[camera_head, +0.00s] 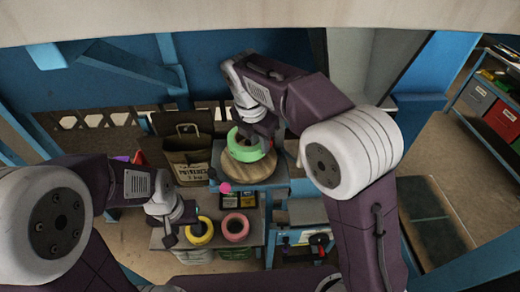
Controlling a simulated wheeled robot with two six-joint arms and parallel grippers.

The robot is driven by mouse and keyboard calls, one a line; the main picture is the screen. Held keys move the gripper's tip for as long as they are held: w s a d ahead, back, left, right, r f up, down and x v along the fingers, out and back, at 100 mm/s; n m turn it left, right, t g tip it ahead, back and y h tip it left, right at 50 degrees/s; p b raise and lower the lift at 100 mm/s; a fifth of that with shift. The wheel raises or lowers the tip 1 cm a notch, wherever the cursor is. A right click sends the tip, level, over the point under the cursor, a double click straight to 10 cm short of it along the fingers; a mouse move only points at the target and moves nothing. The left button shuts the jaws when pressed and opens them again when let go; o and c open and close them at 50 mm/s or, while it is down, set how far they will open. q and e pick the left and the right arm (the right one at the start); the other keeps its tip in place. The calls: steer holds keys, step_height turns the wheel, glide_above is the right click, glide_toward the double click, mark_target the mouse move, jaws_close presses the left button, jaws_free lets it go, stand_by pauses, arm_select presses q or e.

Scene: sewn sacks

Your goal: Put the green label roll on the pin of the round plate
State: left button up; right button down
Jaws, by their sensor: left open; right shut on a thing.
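The green label roll (238,151) is at the upper middle, over the round wooden plate (262,171) on a small raised stand. My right gripper (261,138) is shut on the roll's upper right side. The roll covers part of the plate, and its pin cannot be made out. I cannot tell whether the roll is around the pin or above it. My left gripper (172,232) is open and empty, lower left of the plate, beside a yellow roll (203,238).
A pinkish-red roll (236,236) lies right of the yellow one on a grey bench. A bright pink ball (225,187) is just in front of the plate. A brown sack (187,148) stands left of the stand. Shelving with coloured bins (477,97) is far right.

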mark_target(260, 153)
step_height(260, 153, down, 3)
steer(key=shift+s+f, duration=0.1)
steer(key=shift+s, duration=0.05)
steer(key=shift+f, duration=0.3)
steer(key=shift+f, duration=0.1)
steer(key=c, duration=1.5)
jaws_free()
steer(key=shift+a+r, duration=0.1)
steer(key=shift+r, duration=0.3)
steer(key=v, duration=0.7)
